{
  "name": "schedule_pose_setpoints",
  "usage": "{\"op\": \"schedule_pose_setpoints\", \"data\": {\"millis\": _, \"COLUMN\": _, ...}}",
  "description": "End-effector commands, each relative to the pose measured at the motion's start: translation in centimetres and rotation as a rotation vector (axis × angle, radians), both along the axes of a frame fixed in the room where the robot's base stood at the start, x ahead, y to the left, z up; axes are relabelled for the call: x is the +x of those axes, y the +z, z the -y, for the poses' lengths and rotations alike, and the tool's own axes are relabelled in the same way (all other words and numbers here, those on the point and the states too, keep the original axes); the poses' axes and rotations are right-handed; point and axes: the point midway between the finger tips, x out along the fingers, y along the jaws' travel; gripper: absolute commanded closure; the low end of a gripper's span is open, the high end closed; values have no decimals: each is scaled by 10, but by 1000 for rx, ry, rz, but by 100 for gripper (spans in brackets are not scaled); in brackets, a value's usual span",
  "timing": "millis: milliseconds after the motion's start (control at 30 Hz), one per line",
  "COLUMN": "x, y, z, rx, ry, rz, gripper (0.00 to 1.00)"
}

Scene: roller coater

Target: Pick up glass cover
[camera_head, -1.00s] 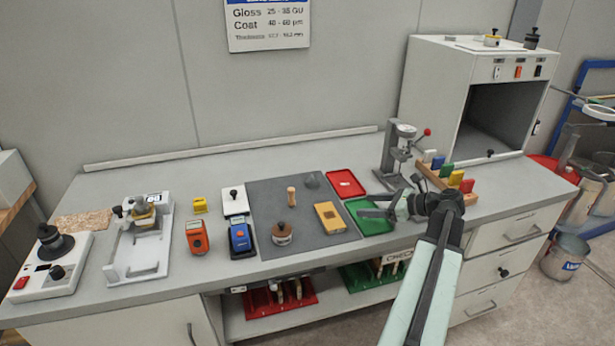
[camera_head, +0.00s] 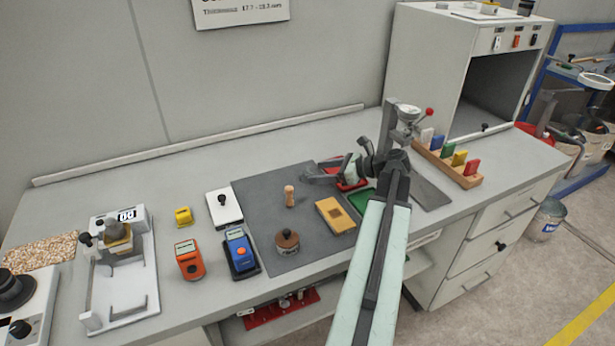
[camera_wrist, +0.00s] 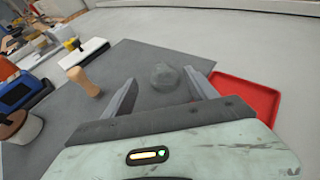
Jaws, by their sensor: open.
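The glass cover (camera_wrist: 165,77) is a small, see-through grey dome on the dark grey mat (camera_wrist: 150,55). In the wrist view it shows between and just beyond the two fingers of my gripper (camera_wrist: 160,92). The fingers are apart, with nothing held. Whether they touch the cover cannot be told. In the head view my gripper (camera_head: 318,174) is over the back right part of the mat, and the cover is largely hidden or too faint to make out.
A red tray (camera_wrist: 245,98) lies right of the cover. A wooden peg (camera_head: 289,196), a yellow block (camera_head: 335,215) and a brown-topped jar (camera_head: 287,242) stand on the mat. A grey stand (camera_head: 400,125) and a rack of coloured blocks (camera_head: 448,166) are to the right.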

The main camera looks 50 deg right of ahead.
Motion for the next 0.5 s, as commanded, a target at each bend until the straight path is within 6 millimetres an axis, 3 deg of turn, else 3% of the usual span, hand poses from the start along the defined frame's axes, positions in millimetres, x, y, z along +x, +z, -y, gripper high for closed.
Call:
{"op": "schedule_pose_setpoints", "data": {"millis": 167, "x": 6, "y": -4, "z": -1, "rx": 0, "ry": -2, "rz": 0, "gripper": 33}}
{"op": "schedule_pose_setpoints", "data": {"millis": 500, "x": 49, "y": -22, "z": -13, "rx": 0, "ry": -3, "rz": 0, "gripper": 33}}
